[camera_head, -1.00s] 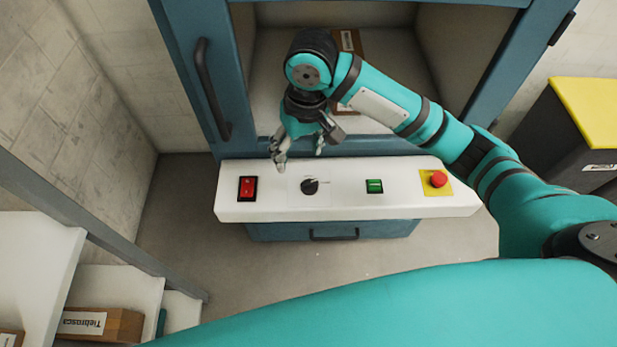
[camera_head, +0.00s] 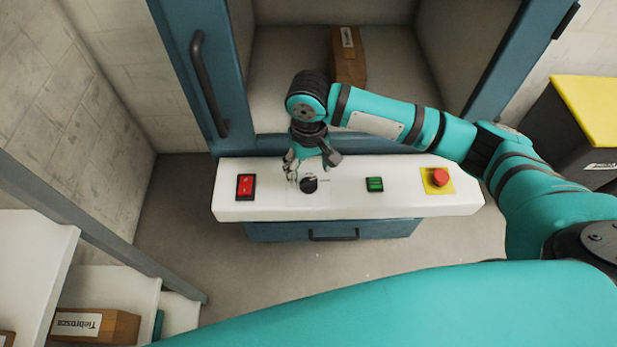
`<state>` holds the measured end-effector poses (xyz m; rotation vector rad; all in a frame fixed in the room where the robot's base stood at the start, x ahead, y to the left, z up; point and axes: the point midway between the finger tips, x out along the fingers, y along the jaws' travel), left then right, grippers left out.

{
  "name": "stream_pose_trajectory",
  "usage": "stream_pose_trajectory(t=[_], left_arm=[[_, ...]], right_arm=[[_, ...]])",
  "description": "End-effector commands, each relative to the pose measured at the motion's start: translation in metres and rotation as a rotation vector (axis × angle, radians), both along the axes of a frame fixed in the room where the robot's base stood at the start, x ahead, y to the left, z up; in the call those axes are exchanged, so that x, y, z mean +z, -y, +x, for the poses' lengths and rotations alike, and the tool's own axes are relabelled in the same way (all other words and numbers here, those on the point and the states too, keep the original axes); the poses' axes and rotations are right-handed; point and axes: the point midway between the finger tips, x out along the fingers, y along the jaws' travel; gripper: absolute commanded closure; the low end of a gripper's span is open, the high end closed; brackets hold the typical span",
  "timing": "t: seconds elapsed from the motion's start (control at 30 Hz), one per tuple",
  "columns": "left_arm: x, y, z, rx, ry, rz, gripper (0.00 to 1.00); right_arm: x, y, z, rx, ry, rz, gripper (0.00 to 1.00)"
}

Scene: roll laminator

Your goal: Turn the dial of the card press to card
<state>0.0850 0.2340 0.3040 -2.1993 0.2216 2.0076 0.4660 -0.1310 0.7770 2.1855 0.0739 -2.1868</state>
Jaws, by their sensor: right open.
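The card press is a blue cabinet with a white control panel (camera_head: 410,204) across its front. A black round dial (camera_head: 309,185) sits on a pale plate in the left half of the panel; its small labels are too fine to read. My right gripper (camera_head: 306,172) is open and points down just behind the dial, its fingers partly over the pale plate. I cannot tell whether a finger touches the dial. The large teal shape across the bottom is a part of my own arm; no left gripper shows.
A red rocker switch (camera_head: 245,187) is left of the dial. A green button (camera_head: 374,184) and a red emergency stop (camera_head: 439,177) on yellow are to its right. A yellow-lidded bin (camera_head: 588,105) stands right; shelves are at left.

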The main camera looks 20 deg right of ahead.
Motion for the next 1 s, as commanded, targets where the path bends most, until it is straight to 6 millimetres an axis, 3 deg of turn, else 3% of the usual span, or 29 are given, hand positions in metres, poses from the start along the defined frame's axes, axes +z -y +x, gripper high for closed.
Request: stream_pose_trajectory(t=[0.1, 0.23, 0.63, 1.0], left_arm=[[-0.003, 0.0, 0.0, 0.0, 0.0, 0.0, 0.0], [-0.004, 0.0, 0.0, -0.001, 0.0, 0.0, 0.0], [-0.005, 0.0, 0.001, -0.001, 0.001, 0.0, 0.0], [-0.005, 0.0, 0.001, 0.0, 0.001, 0.0, 0.0]], right_arm=[[-0.02, 0.0, 0.0, 0.0, -0.002, -0.001, 0.35], [-0.033, 0.0, 0.0, 0.0, -0.001, -0.001, 0.35], [-0.039, 0.0, 0.0, 0.001, 0.001, 0.0, 0.36], [-0.039, 0.0, 0.0, 0.001, 0.001, 0.0, 0.84]])
